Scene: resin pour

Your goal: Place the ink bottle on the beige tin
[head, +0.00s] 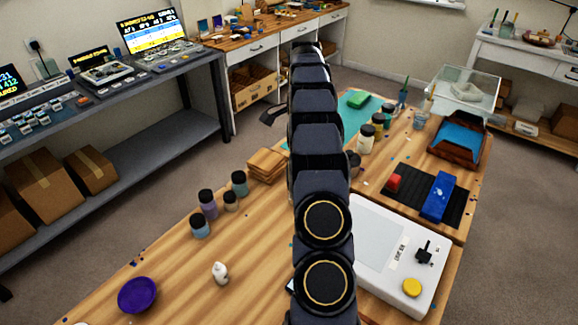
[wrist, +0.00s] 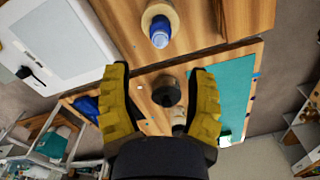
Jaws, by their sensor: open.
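My gripper (wrist: 160,74) is open in the wrist view, its two yellow fingers wide apart with nothing held between them. A small blue bottle (wrist: 160,39), likely the ink bottle, shows beyond the fingertips at the top. It overlaps a round beige piece (wrist: 149,13), likely the beige tin. I cannot tell whether the bottle stands on it or beside it. A dark round-topped container (wrist: 167,91) shows between the fingers, on the wood below. In the head view my arm hides the gripper, the blue bottle and the beige piece.
Several capped jars (head: 208,204) and a wooden block stack (head: 267,165) stand left of my arm. A purple bowl (head: 138,294) and a small white bottle (head: 220,272) are nearer. A white scale (head: 385,235) lies right. Beyond are a teal mat (head: 352,103) and more jars (head: 366,139).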

